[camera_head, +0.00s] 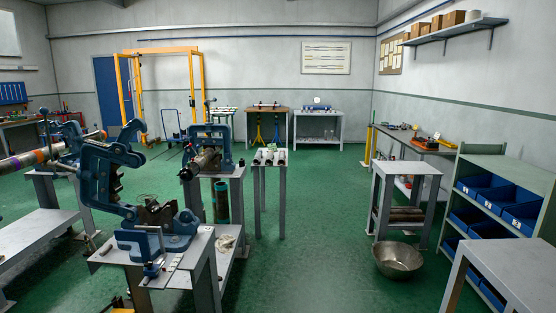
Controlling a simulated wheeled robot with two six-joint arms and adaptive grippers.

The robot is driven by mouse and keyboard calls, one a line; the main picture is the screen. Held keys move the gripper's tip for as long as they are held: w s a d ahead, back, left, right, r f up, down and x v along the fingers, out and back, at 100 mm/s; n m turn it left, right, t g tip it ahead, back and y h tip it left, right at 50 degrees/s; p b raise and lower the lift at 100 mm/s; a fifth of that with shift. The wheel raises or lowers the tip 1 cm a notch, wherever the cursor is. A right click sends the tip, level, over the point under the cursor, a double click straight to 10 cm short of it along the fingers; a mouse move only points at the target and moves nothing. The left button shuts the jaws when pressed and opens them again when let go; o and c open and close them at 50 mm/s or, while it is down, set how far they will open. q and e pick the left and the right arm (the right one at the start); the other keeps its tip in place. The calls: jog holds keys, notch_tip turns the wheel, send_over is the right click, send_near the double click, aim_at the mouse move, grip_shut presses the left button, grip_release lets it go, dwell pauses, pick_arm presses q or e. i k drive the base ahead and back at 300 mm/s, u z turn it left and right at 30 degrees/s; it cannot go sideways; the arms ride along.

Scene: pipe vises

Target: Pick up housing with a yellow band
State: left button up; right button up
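Several short dark cylinders lie side by side on a narrow grey stand (269,164) in the middle of the head view. They may be housings, but they are too small to show a yellow band for certain. A long pipe (22,161) with orange and purple bands runs in from the left edge. A large blue pipe vise (105,175) stands open on a grey bench at the front left. A second blue vise (221,137) behind it has a dark pipe (204,160) in it. Neither of my grippers is in view.
A metal bowl (398,259) sits on the floor before a grey table (408,168). A shelf rack with blue bins (487,192) and another grey table (512,262) stand at right. The green floor (315,240) is clear in the middle.

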aim_at(270, 157)
jog(key=z, duration=0.5)
jog(key=i, duration=8.5)
jog(key=z, duration=0.05)
jog(key=i, duration=0.6)
jog(key=u, duration=0.95)
